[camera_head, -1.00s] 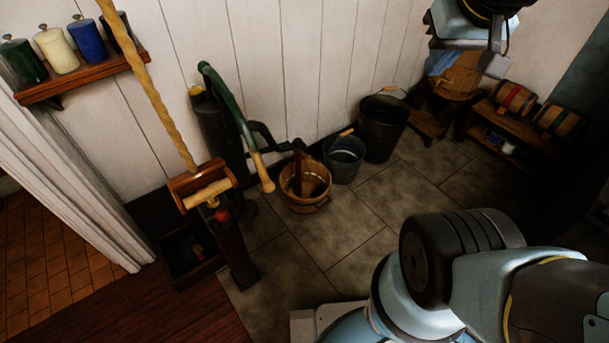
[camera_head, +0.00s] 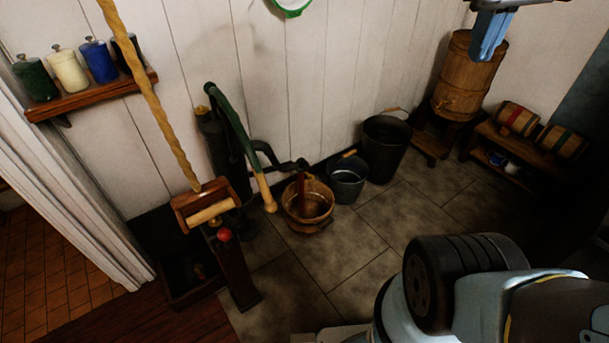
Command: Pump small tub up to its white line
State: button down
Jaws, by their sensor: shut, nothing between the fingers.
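A dark hand pump (camera_head: 216,150) stands against the white plank wall. Its green lever (camera_head: 232,118) slopes down to a pale wooden grip (camera_head: 266,193). A small wooden tub (camera_head: 309,222) stands on the floor beneath the dark spout (camera_head: 290,165), with a reddish-brown upright piece at its inside. I cannot make out a white line or the water level. My gripper (camera_head: 488,45) is at the top right, its light-blue fingers shut and empty, well away from the pump and tub. Part of the hand is cut off by the top edge.
A grey bucket (camera_head: 347,184) and a larger dark bucket (camera_head: 385,150) stand right of the tub. A wooden barrel (camera_head: 468,80) on a stand and a low bench (camera_head: 510,166) are farther right. Stone floor (camera_head: 380,240) in front is clear.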

jog(key=shift+s+d+r, duration=0.1)
jog(key=shift+s+r, duration=0.1)
jog(key=shift+r, duration=0.2)
jog(key=s+d+r+g+h, duration=0.1)
jog(key=r+g, duration=0.1)
jog(key=r, duration=0.4)
jog(key=s+r+g+h, duration=0.2)
jog(key=r, duration=0.4)
jog(key=s+d+r+n+g+h, duration=0.1)
jog(key=r+g, duration=0.1)
jog(key=r, duration=0.4)
jog(key=shift+s+d+r+g, duration=0.15)
jog(key=shift+s+d+g, duration=0.15)
jog(key=shift+g, duration=0.1)
jog(key=shift+s+r, duration=0.1)
jog(key=shift+r, duration=0.2)
dwell(0.3)
jog(key=c, duration=1.8)
grip_release()
